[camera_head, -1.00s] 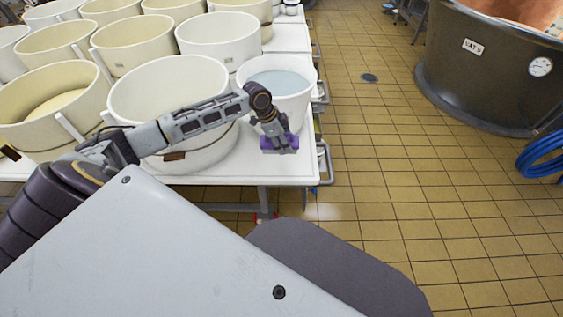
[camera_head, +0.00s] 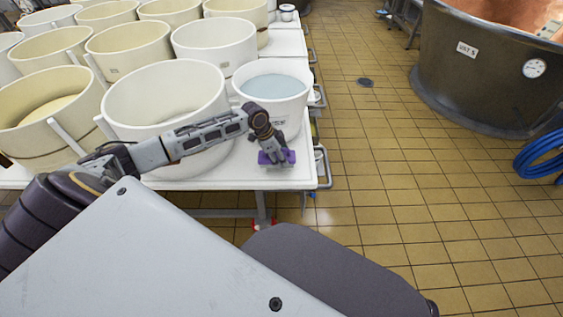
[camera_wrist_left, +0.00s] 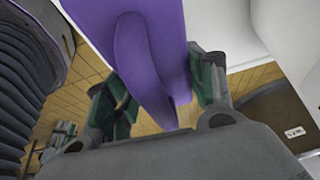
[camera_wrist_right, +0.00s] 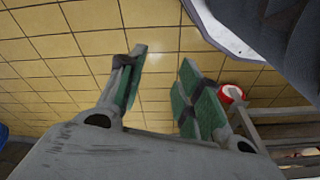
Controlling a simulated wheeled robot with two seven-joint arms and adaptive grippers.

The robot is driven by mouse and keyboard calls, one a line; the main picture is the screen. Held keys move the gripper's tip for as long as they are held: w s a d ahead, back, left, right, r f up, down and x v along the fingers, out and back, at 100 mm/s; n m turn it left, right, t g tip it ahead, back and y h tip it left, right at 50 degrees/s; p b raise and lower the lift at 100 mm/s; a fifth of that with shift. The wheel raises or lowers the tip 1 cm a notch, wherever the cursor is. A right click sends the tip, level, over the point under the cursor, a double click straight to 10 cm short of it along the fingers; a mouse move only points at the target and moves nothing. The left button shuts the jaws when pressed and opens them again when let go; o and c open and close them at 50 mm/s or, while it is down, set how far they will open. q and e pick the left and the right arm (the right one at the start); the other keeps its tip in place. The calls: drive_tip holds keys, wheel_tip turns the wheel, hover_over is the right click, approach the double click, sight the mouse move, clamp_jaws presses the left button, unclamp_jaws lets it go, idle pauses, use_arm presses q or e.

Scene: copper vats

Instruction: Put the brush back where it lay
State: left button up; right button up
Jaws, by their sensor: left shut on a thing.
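The purple brush (camera_head: 284,160) is at the front right corner of the white table (camera_head: 235,179), just in front of the bucket of water. My left gripper (camera_head: 275,157) is shut on it from above. In the left wrist view the purple brush body (camera_wrist_left: 150,60) lies between the green-padded fingers (camera_wrist_left: 160,92). The brush is at or just above the table top; I cannot tell whether it touches. My right gripper (camera_wrist_right: 158,92) shows only in the right wrist view, open and empty above the tiled floor.
The white bucket with pale water (camera_head: 275,87) stands right behind the brush. A large cream tub (camera_head: 165,100) stands to its left, with several more behind. A copper vat (camera_head: 480,80) and a blue hose (camera_head: 542,158) are at the right.

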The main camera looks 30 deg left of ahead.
use_arm(q)
wheel_tip(320, 180, down, 3)
drive_tip(key=shift+r+b, duration=0.1)
drive_tip(key=shift+b, duration=0.3)
drive_tip(key=shift+f, duration=0.25)
drive_tip(key=o, duration=1)
drive_tip(key=shift+c, duration=0.2)
drive_tip(key=o, duration=0.4)
drive_tip(key=shift+s+a+r, duration=0.15)
drive_tip(key=shift+r, duration=0.4)
drive_tip(key=p+v, duration=0.2)
drive_tip(key=v, duration=0.3)
drive_tip(key=shift+a+r, duration=0.1)
drive_tip(key=shift+r, duration=0.2)
drive_tip(key=p+v, duration=0.1)
drive_tip(key=v, duration=0.2)
drive_tip(key=shift+v, duration=1.1)
use_arm(e)
drive_tip(key=shift+s+d+f, duration=0.1)
drive_tip(key=shift+d+f, duration=0.1)
drive_tip(key=shift+f, duration=0.7)
drive_tip(key=shift+s+d+f, duration=0.1)
drive_tip(key=shift+d+f, duration=0.05)
drive_tip(key=shift+f, duration=0.7)
drive_tip(key=shift+s+d+f, duration=0.1)
drive_tip(key=shift+d+f, duration=0.1)
drive_tip(key=shift+f, duration=0.7)
use_arm(q)
drive_tip(key=shift+s, duration=0.1)
